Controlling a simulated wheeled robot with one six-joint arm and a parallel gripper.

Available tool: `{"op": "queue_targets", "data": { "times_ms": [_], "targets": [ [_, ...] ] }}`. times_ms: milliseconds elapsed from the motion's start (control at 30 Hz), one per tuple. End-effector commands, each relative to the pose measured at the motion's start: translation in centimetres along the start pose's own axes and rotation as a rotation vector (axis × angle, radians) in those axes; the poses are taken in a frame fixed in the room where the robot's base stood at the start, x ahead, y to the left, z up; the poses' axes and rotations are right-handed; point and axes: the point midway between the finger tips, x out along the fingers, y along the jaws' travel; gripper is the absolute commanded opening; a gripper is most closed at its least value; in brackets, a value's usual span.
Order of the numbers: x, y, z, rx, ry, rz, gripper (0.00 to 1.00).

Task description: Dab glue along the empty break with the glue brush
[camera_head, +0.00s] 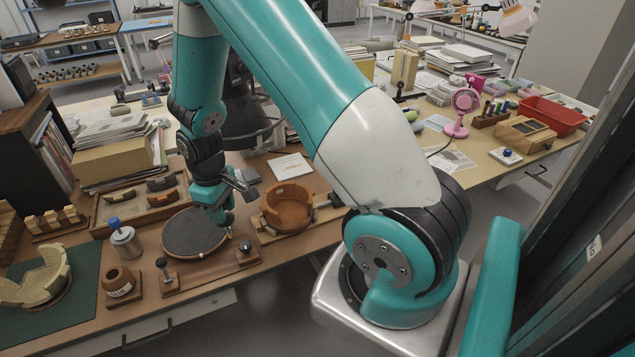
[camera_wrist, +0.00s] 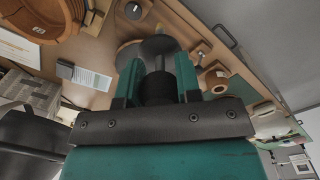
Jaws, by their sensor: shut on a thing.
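My gripper (camera_head: 224,218) points down over the right part of a round dark grey turntable (camera_head: 188,234).
A wooden board with two dark-knobbed posts (camera_head: 205,272) lies before the turntable. A cream broken vessel (camera_head: 38,284) sits on a green mat (camera_head: 75,312). A tray of sherds (camera_head: 112,205) lies behind.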

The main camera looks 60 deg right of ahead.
Motion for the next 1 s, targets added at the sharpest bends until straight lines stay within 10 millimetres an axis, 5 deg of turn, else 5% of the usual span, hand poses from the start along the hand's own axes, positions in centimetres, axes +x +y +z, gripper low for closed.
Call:
{"op": "queue_targets", "data": {
  "times_ms": [200, 500, 700, 1000],
  "targets": [
    [2.1, 7.4, 3.5, -0.435, -0.007, 0.036, 0.18],
    [3.9, 15.6, 9.9, -1.042, 0.005, 0.093, 0.18],
    [4.4, 18.4, 13.2, -1.306, 0.019, 0.118, 0.18],
    [4.9, 19.3, 14.2, -1.411, 0.026, 0.127, 0.18]
  ]
}}
